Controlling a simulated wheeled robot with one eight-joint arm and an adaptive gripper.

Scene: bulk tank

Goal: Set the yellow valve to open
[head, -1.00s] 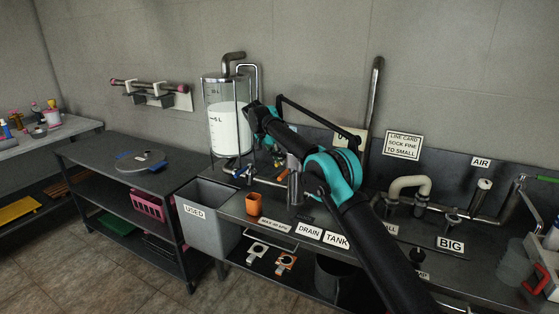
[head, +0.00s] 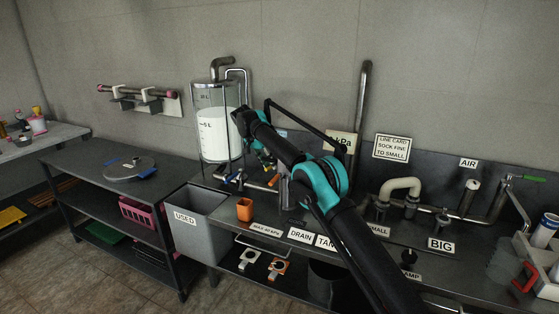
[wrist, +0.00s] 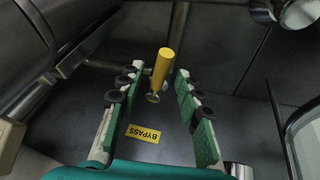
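The yellow valve handle (wrist: 163,66) shows in the wrist view as a yellow bar on a small metal stem, above a yellow BYPASS label (wrist: 143,134). My gripper (wrist: 160,80) is open, with one green-padded finger on each side of the handle. Gaps show between the handle and both fingers; I cannot tell the depth between them. In the head view my gripper (head: 261,152) is small, in front of the bench's back, just right of the clear tank. The yellow handle cannot be made out clearly there, as my arm covers much of that area.
The clear tank (head: 217,146) of white liquid stands left of my gripper, with metal pipes around it. An orange cup (head: 245,210) and a grey USED bin (head: 194,226) are at the front. Pipes (wrist: 98,66) run close to the handle.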

